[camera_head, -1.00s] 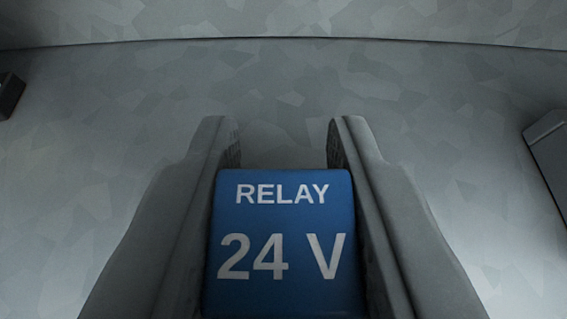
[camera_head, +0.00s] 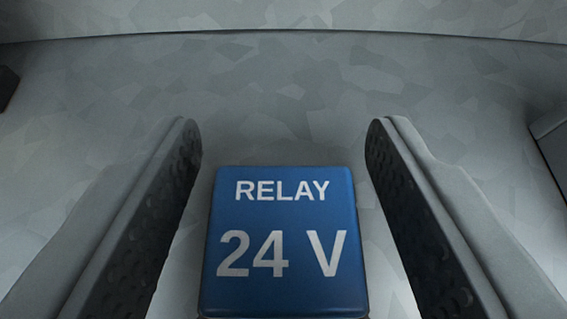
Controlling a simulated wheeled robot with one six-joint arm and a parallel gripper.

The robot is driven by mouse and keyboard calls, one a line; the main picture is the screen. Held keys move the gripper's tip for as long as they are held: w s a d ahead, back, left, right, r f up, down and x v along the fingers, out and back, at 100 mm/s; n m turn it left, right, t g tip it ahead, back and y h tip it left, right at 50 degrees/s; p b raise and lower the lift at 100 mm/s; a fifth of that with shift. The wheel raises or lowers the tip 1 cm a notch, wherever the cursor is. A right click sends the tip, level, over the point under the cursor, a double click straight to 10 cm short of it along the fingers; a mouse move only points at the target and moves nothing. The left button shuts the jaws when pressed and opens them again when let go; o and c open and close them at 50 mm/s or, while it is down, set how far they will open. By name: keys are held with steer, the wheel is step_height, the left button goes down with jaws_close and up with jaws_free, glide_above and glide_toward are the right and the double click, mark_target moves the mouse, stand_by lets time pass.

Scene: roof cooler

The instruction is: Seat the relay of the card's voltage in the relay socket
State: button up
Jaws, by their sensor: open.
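A blue relay (camera_head: 283,215) marked "RELAY 24 V" in white shows at the bottom middle, between the fingers of my gripper (camera_head: 284,140). My gripper is open, with a clear gap between each dark, dimpled finger pad and the relay's sides. Neither finger touches the relay. The relay's label faces the camera and looks level. What lies under the relay is hidden, so I cannot tell whether it sits in a socket. No voltage card is in view.
A grey mottled metal surface (camera_head: 285,85) surrounds the relay and is clear beyond the fingertips. A wall (camera_head: 280,15) rises at the back. A dark object (camera_head: 7,88) is cut off at the left edge, and a grey box-like part (camera_head: 553,135) at the right edge.

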steer(key=v, duration=1.7)
steer(key=shift+s, duration=0.25)
